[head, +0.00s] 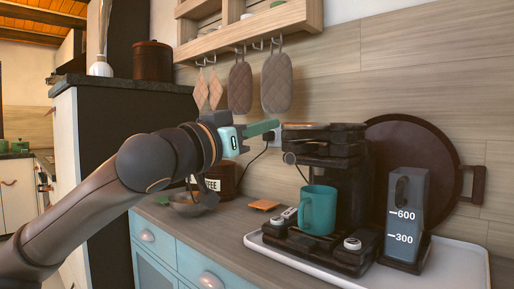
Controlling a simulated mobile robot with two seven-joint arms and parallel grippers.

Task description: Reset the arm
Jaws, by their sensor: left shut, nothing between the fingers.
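My left arm comes in from the left and reaches over the front of the counter. My left gripper (262,128) is shut and empty, with its green fingers pointing right. It hangs in the air in front of the wall, just left of the top of the black coffee machine (347,185). I cannot tell whether there is a gap in depth between the fingertips and the machine. A teal mug (318,210) stands upright on the machine's base. My right gripper is not in view.
The machine and a grey water tank (407,205) stand on a white tray (455,262). A coffee canister (226,178), a bowl (187,205) and an orange square (264,205) are on the counter behind my arm. Pot holders (277,84) hang from a wooden rack (250,30).

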